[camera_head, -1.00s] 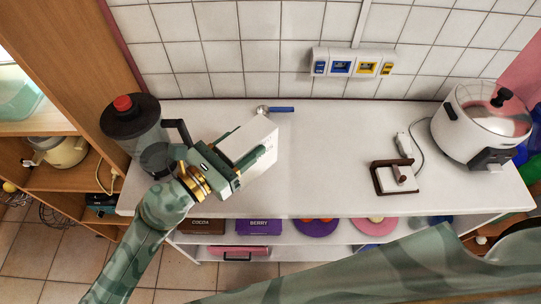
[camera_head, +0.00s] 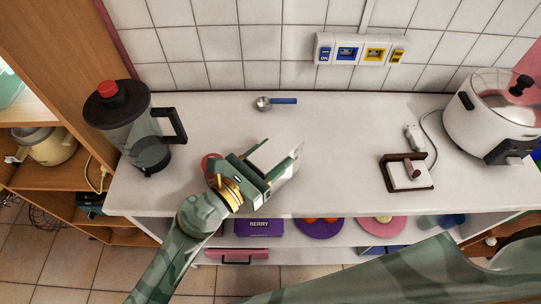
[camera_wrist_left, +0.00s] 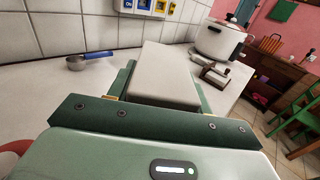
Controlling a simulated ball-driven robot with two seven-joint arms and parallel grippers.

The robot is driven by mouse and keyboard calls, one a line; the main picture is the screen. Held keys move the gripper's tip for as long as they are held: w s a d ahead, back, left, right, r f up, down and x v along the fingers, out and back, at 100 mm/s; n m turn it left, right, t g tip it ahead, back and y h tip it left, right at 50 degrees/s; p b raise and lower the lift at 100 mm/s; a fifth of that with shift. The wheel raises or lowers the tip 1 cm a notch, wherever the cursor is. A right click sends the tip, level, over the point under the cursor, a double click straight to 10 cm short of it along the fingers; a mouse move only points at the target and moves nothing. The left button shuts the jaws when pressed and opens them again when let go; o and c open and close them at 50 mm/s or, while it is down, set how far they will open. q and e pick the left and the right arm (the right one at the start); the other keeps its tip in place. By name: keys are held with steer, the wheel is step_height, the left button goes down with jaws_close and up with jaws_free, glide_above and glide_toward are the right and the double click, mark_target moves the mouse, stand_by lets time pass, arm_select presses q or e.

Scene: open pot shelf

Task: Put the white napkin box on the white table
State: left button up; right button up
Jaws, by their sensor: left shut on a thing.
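My left gripper (camera_head: 262,176) is shut on a white box (camera_head: 281,150), which I take to be the white napkin box. In the left wrist view the box (camera_wrist_left: 165,70) fills the space between the green jaws, its pale flat face showing. The gripper hides the box's near part. The white table (camera_head: 340,150) is the long white top under them. The box is over its front left part; I cannot tell whether it touches the top. My right gripper is out of view.
A dark jug with a red knob (camera_head: 135,130) stands left of my gripper, with a red round item (camera_head: 209,160) between. A blue-handled scoop (camera_head: 275,102) lies behind. A brown holder (camera_head: 405,173) and a white cooker (camera_head: 490,115) stand right. The table's middle is clear.

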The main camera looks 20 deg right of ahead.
arm_select(q)
steer(key=o, duration=1)
steer(key=shift+f, duration=0.1)
steer(key=shift+b+v, duration=0.5)
steer(key=shift+v, duration=5.55)
